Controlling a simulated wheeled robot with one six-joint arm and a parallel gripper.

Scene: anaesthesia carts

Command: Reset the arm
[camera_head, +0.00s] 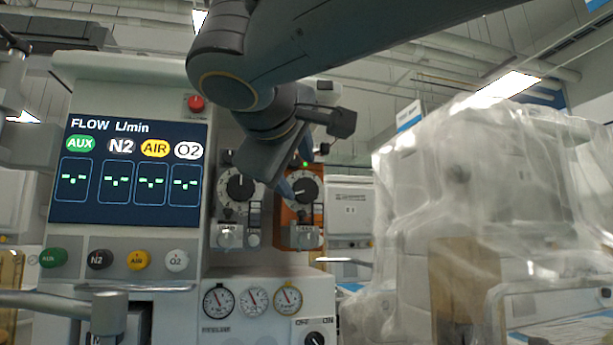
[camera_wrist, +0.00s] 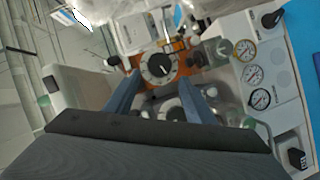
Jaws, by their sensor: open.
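My arm reaches in from the top right of the head view and bends down in front of the anaesthesia machine. My gripper (camera_head: 285,188) is near the dial of the orange vaporizer (camera_head: 287,217), and its tips are partly hidden by the wrist. In the wrist view my gripper (camera_wrist: 163,97) has two blue-grey fingers spread apart with nothing between them. The orange vaporizer's black-and-white dial (camera_wrist: 158,68) shows just beyond the fingertips. I cannot tell whether a finger touches it.
A flow screen (camera_head: 128,170) sits on the machine at left, with coloured knobs (camera_head: 138,260) below. A grey vaporizer (camera_head: 239,200) stands beside the orange one. Round gauges (camera_head: 253,300) are lower down. Plastic-covered equipment (camera_head: 480,190) fills the right side.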

